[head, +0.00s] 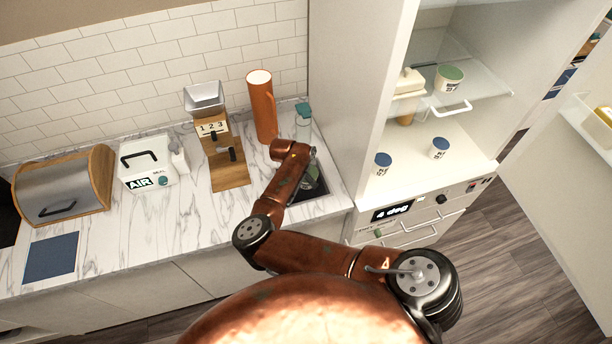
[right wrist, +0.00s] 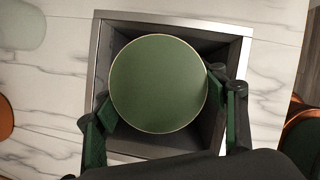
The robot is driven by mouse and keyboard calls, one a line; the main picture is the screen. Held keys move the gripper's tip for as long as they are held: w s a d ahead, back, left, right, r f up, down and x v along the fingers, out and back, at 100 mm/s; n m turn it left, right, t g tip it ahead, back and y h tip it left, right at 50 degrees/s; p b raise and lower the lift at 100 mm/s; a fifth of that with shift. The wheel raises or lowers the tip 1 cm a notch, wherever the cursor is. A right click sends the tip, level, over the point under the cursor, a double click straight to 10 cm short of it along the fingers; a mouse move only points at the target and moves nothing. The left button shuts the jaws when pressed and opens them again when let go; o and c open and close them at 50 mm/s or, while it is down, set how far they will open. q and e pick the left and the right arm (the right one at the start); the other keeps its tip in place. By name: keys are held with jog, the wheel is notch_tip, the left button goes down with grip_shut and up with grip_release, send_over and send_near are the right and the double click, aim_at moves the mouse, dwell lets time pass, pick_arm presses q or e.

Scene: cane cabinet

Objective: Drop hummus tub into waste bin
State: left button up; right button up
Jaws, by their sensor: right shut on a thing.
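The hummus tub shows in the right wrist view as a round green lid (right wrist: 158,85) with a thin pale rim; its sides are hidden below. My right gripper (right wrist: 160,98) is shut on it, one finger on each side. The tub is over the square opening of the waste bin (right wrist: 103,50), which has a metal rim and dark walls set into the marble counter. I cannot tell how high the tub is above the rim. In the head view, my right arm partly hides the bin (head: 318,197) and the tub. My left gripper is not in view.
A teal-capped bottle (head: 303,115) and a copper jug (head: 262,108) stand behind the bin. A wooden dispenser (head: 222,140), a white appliance (head: 146,163) and a bread box (head: 62,187) stand to the left. The open fridge (head: 425,155) at right holds tubs, one green-lidded (head: 450,76).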

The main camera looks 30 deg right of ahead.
jog(key=shift+f, duration=0.6)
jog(key=o, duration=1.4)
jog(key=shift+o, duration=0.2)
jog(key=shift+w+a+r, duration=0.1)
jog(key=shift+a+r, duration=0.1)
jog(key=shift+r, duration=0.5)
jog(key=v, duration=1)
jog(key=shift+a+r, duration=0.2)
jog(key=shift+a, duration=0.05)
